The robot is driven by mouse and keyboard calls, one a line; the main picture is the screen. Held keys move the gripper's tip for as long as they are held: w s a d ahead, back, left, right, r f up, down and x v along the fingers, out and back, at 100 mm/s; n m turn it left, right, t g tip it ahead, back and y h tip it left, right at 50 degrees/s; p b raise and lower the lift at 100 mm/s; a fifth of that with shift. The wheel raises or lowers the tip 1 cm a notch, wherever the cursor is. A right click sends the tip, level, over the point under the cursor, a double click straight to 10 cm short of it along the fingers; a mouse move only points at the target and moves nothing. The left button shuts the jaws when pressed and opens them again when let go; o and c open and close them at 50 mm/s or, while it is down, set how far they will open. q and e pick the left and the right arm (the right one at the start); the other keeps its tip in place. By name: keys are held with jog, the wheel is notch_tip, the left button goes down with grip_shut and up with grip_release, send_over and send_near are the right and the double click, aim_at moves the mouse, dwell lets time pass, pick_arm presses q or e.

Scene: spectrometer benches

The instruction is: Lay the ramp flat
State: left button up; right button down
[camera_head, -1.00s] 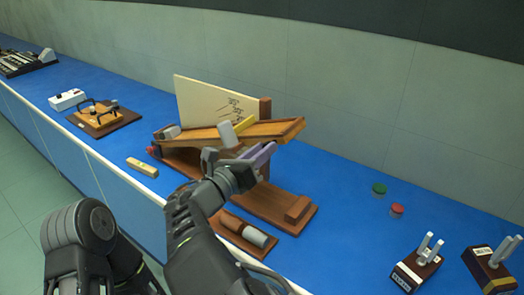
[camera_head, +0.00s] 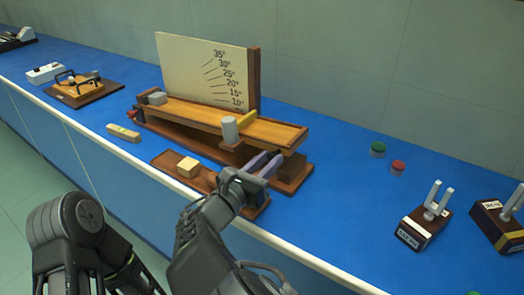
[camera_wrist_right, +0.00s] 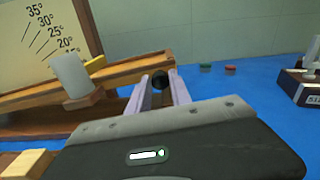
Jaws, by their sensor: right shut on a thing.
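The wooden ramp (camera_head: 275,130) stands on a brown base (camera_head: 295,180), its right end raised above the base; it also shows in the wrist view (camera_wrist_right: 120,75). A cream angle board (camera_head: 200,70) stands behind it, and a yellow pointer (camera_head: 246,119) lies near the 10° mark. A grey cylinder (camera_head: 230,129) stands at the ramp's near side. My right gripper (camera_head: 265,163) is at the near side of the ramp's raised end. Its purple fingers are shut on a round black knob (camera_wrist_right: 160,79), seen between them in the wrist view. My left gripper is not in view.
A tray (camera_head: 165,158) with a tan block (camera_head: 188,167) lies in front of the base. A small level-like bar (camera_head: 123,132) is left of it. Green (camera_head: 378,149) and red (camera_head: 398,167) caps and pronged blocks (camera_head: 424,222) stand to the right, with clear blue bench between.

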jog(key=shift+m, duration=0.4)
notch_tip(320, 180, down, 4)
jog(key=shift+d+f+b, duration=0.1)
jog(key=shift+f+b, duration=0.15)
jog(key=shift+b, duration=0.6)
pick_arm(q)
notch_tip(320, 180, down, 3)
pick_arm(e)
jog(key=shift+r, duration=0.1)
jog(key=c, duration=1.2)
grip_release()
jog(key=shift+s, duration=0.15)
jog(key=shift+v, duration=3.85)
jog(key=shift+c, duration=0.2)
